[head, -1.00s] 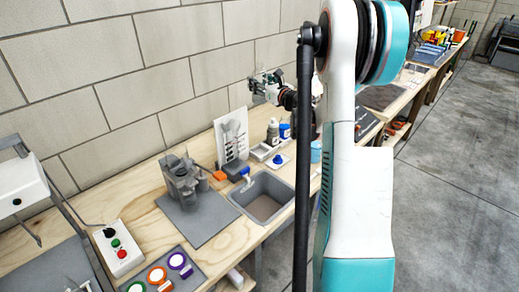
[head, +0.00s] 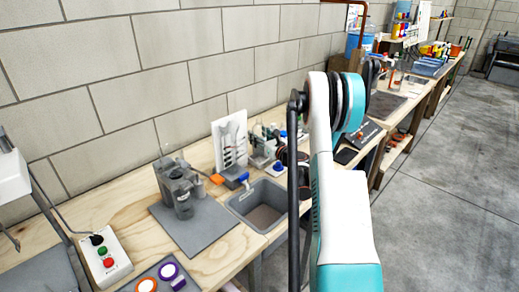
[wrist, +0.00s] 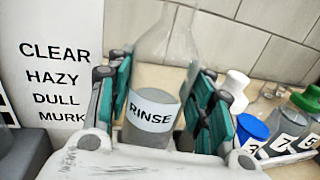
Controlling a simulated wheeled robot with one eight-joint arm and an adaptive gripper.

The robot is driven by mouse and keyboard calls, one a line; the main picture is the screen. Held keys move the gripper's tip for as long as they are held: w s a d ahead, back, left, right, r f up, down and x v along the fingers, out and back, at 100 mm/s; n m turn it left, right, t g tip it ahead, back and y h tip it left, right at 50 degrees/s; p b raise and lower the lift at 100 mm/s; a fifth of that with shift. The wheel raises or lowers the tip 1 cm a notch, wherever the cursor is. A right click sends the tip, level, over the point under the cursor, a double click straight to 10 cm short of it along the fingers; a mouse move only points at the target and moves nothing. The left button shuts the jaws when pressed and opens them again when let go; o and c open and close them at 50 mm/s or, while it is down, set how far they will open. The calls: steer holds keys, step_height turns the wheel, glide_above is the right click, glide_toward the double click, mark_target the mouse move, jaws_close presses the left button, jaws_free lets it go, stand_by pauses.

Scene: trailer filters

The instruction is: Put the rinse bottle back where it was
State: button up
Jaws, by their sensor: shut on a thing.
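The rinse bottle (wrist: 152,112) is a clear bottle with a narrow neck and a white label reading RINSE, with greyish contents in its lower part. In the wrist view my gripper (wrist: 165,72) has its two green-padded fingers on either side of the bottle, shut on it. The bottle looks nearly upright in that view. In the head view my gripper (head: 265,142) is low over the bench, just right of the white chart board. My arm hides part of that spot. I cannot tell whether the bottle's base touches the bench.
The chart board (head: 229,144) stands left of the gripper; its words CLEAR, HAZY, DULL show in the wrist view. Numbered jars, one blue-capped (wrist: 253,127), stand close on the right. The sink (head: 257,204) lies in front. A block wall is behind.

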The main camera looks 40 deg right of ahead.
steer(key=shift+f+b, duration=0.8)
steer(key=shift+f, duration=1.4)
steer(key=shift+f, duration=0.1)
steer(key=o, duration=1.1)
steer(key=shift+c, duration=0.2)
